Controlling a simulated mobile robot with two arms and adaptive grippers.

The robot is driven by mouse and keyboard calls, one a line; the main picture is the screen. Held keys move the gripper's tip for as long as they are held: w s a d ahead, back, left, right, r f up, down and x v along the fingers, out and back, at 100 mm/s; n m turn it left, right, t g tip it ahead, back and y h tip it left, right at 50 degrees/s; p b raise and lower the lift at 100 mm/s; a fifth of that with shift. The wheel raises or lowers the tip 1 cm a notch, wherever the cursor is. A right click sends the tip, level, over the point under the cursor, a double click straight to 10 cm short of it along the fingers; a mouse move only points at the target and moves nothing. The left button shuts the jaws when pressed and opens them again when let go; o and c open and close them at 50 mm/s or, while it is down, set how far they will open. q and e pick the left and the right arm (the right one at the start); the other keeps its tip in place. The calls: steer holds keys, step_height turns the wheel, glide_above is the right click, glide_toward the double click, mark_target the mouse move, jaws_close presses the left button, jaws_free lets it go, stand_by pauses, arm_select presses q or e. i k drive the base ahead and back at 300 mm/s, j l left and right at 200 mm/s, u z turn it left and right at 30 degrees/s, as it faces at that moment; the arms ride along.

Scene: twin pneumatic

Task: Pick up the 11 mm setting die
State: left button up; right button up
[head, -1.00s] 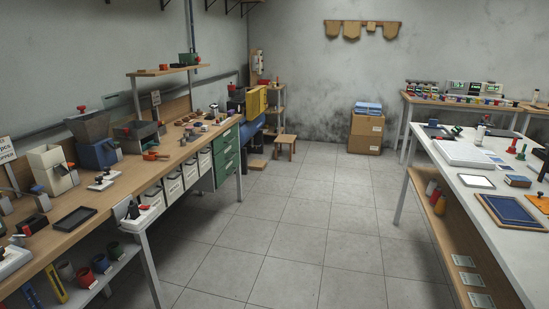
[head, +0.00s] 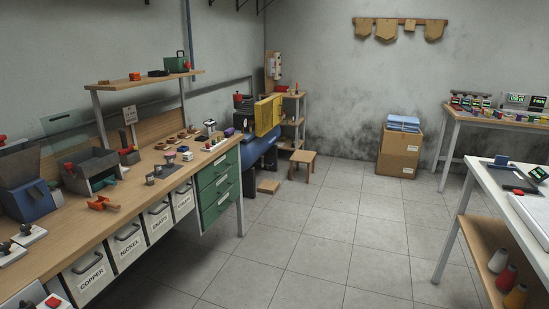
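Several small metal and dark pieces stand on the left wooden workbench (head: 120,205). Among them are small dark cylinders (head: 158,170) on a dark patch near the bench's front edge, and a small block with a red top (head: 170,157) behind them. I cannot tell at this size which piece, if any, is the 11 mm setting die. Neither of my grippers is in view.
Labelled bins (head: 122,252) and green drawers (head: 217,187) sit under the left bench. An orange-handled tool (head: 103,203) and a blue hopper machine (head: 28,190) are on it. A white table (head: 515,215) stands at right. Tiled floor between is clear. A stool (head: 302,164) stands ahead.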

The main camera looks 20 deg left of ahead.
mark_target(149, 177)
steer(key=i+l+u, duration=0.15)
steer(key=i+u, duration=0.35)
steer(key=i+l+u, duration=0.3)
steer(key=u, duration=0.15)
steer(key=i+l+u, duration=0.75)
steer(key=l+u, duration=0.25)
steer(key=i+l+u, duration=0.1)
steer(key=l+u, duration=0.35)
steer(key=l, duration=0.7)
steer(key=l+u, duration=0.45)
steer(key=l, duration=0.65)
steer(key=k, duration=0.05)
